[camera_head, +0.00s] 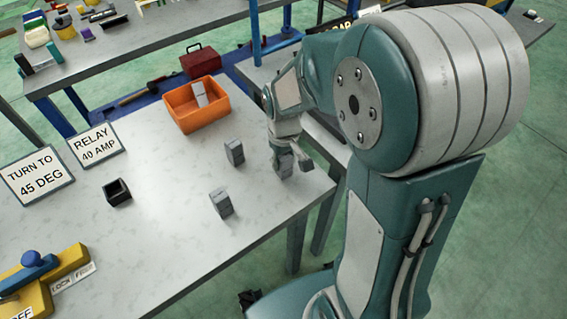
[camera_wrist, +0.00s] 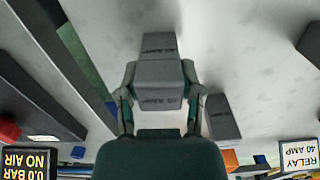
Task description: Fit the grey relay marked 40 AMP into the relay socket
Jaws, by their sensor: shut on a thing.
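My gripper (camera_head: 287,168) is low over the right end of the grey table, shut on a grey relay (camera_wrist: 158,75). In the wrist view the fingers clasp its two sides, and 40 AMP lettering shows in the grip. A grey piece with 40 AMP lettering (camera_wrist: 160,43) shows just above; I cannot tell whether it is part of the held relay. The fingers partly hide the relay in the head view. The black open-topped relay socket (camera_head: 117,192) stands on the table's left half, well away from my gripper.
Two loose grey relays (camera_head: 234,152) (camera_head: 221,203) stand between my gripper and the socket; one shows beside my fingers (camera_wrist: 222,118). An orange bin (camera_head: 181,122) holds a pale block. Signs (camera_head: 96,145) (camera_head: 37,175) and a yellow-blue fixture (camera_head: 45,285) are left. The front middle is clear.

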